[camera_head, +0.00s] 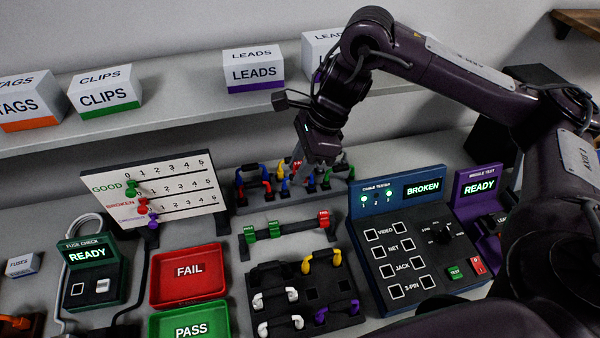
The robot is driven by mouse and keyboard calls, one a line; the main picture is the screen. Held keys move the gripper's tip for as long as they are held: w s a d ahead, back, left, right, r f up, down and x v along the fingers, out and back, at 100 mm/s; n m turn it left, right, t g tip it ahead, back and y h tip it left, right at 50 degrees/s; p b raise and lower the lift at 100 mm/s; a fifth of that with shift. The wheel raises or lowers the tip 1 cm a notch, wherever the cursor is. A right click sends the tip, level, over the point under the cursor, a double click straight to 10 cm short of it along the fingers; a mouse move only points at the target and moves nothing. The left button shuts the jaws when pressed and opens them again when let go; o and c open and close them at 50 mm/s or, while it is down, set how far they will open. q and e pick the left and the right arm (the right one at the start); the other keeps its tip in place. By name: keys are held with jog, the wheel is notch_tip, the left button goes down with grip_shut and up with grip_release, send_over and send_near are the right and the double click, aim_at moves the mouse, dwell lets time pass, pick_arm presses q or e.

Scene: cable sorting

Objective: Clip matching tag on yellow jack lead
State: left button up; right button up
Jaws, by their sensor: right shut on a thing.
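The yellow lead (321,259) lies across the top right of the black holder (283,304) in front. Behind it, a rail carries two green tags (274,230) at the left and middle and a red tag (324,218) at the right end, with a gap between green and red. My right gripper (299,170) points down behind the rail, in front of the back rack of coloured leads. My left gripper is not in view.
The blue cable tester (415,240) at the right reads BROKEN. Red FAIL (189,271) and green PASS (190,322) trays lie left of the holder. A score board (155,190) with pegs stands behind them. The back lead rack (285,197) is close to my right gripper.

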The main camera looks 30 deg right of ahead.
jog(key=shift+r+p, duration=0.3)
jog(key=shift+r, duration=0.25)
jog(key=shift+r+p, duration=1.35)
jog(key=shift+p, duration=0.1)
jog(key=shift+f, duration=0.1)
